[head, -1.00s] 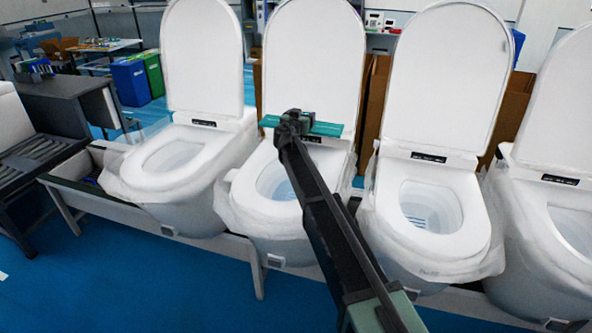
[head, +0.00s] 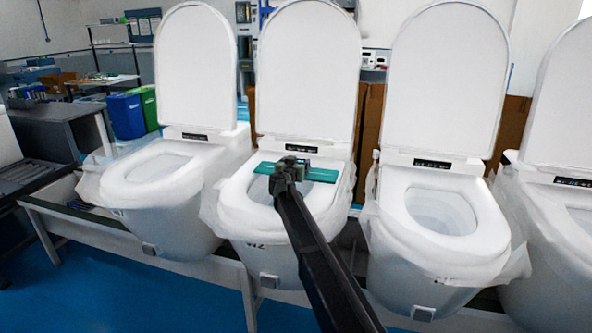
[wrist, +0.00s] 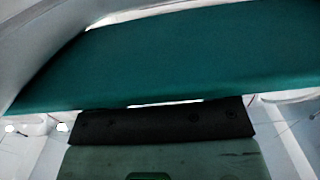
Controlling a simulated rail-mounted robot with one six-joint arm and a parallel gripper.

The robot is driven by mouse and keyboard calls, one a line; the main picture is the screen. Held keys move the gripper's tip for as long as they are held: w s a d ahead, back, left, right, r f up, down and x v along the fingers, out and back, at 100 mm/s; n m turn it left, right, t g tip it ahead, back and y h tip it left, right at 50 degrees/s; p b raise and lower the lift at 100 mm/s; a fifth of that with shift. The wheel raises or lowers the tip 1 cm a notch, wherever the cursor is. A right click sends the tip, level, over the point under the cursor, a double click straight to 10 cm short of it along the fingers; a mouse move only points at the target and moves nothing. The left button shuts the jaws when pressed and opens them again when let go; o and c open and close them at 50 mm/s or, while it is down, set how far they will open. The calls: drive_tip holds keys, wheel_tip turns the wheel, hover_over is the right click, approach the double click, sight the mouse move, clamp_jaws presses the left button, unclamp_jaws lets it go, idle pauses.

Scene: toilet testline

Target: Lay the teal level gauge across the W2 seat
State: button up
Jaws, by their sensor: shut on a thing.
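The W2 toilet, marked on its front, is the second from the left in the head view, with its lid up. Its white seat (head: 240,194) surrounds the bowl opening. The teal level gauge (head: 323,175) spans left to right over the rear part of this seat. My gripper (head: 290,169) is shut on the gauge near its middle, with my arm reaching in from the front. In the wrist view the gauge (wrist: 170,62) fills the upper part as a broad teal band. I cannot tell whether the gauge touches the seat. My arm hides part of the bowl and front rim.
Another toilet (head: 150,180) stands to the left and another (head: 440,215) close on the right, both with raised lids and plastic wrap. A further one is cut off at the right edge. W2's raised lid (head: 308,70) stands behind the gauge. Blue floor is clear in front.

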drive_tip(key=o, duration=1.2)
drive_tip(key=shift+r, duration=0.2)
drive_tip(key=v, duration=0.7)
drive_tip(key=shift+s+f, duration=0.15)
drive_tip(key=shift+s, duration=0.15)
